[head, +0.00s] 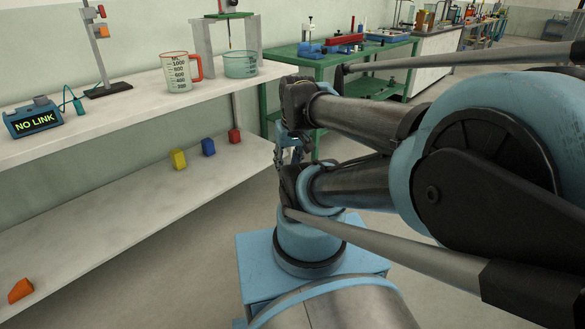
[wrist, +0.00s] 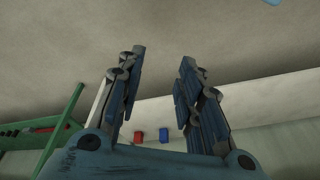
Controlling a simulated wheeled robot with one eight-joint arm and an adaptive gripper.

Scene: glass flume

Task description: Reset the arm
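My arm reaches in from the right in the head view, and its folded links fill much of that side. My gripper (head: 290,150) is small there, in front of the shelves' right end and partly hidden by the arm. In the wrist view my gripper (wrist: 160,62) shows two dark blue fingers spread apart. The gap between them is empty, and they touch nothing that I can see.
A white shelf unit holds a measuring jug (head: 178,72), a glass bowl (head: 240,65) and a "NO LINK" box (head: 33,118). Its lower shelf (head: 110,215) bears yellow (head: 178,159), blue (head: 208,147), red (head: 235,135) and orange (head: 21,290) blocks. A green bench (head: 330,58) stands behind.

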